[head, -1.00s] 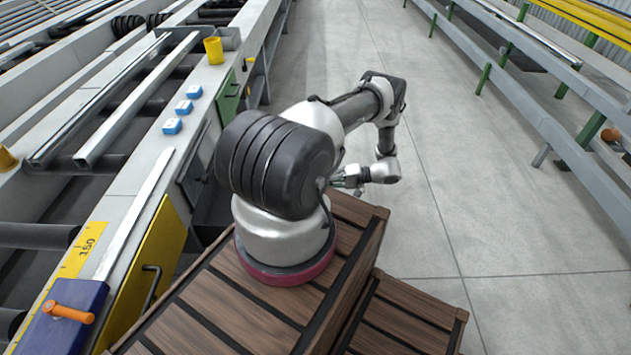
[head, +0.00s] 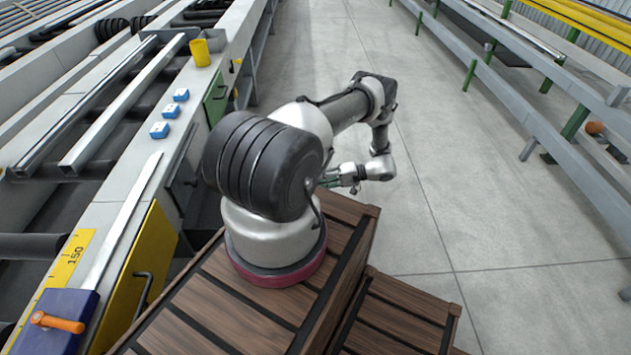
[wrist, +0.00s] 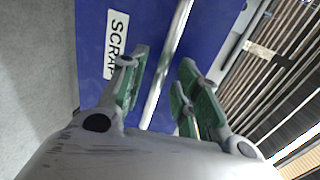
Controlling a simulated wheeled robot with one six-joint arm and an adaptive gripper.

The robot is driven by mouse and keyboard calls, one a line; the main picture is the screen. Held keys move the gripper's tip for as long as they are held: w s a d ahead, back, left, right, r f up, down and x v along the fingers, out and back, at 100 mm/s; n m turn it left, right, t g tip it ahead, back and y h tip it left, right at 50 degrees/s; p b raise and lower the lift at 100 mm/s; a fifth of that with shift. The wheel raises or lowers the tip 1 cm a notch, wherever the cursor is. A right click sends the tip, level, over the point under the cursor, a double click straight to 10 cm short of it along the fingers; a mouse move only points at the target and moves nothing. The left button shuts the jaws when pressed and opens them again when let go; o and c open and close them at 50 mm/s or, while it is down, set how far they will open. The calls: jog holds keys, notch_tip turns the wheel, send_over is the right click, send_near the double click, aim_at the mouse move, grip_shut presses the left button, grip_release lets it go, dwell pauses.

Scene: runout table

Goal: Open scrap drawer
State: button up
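A pale metal bar handle (wrist: 166,65) runs across the blue front. My gripper (wrist: 163,58) is open, its green-padded fingers on either side of the bar, with gaps showing between pads and bar. In the head view my gripper (head: 347,179) is small, beyond my arm's base, and I cannot make out the blue drawer front there.
The runout table (head: 140,190) runs along the left, with a yellow panel (head: 145,265) with a dark handle, a green panel (head: 217,97), blue blocks (head: 160,130) and a yellow cup (head: 200,52). Grey floor (head: 440,200) is clear to the right, up to a metal rack (head: 570,150).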

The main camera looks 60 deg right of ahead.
jog(key=v, duration=1)
jog(key=shift+s, duration=0.15)
jog(key=shift+d, duration=0.1)
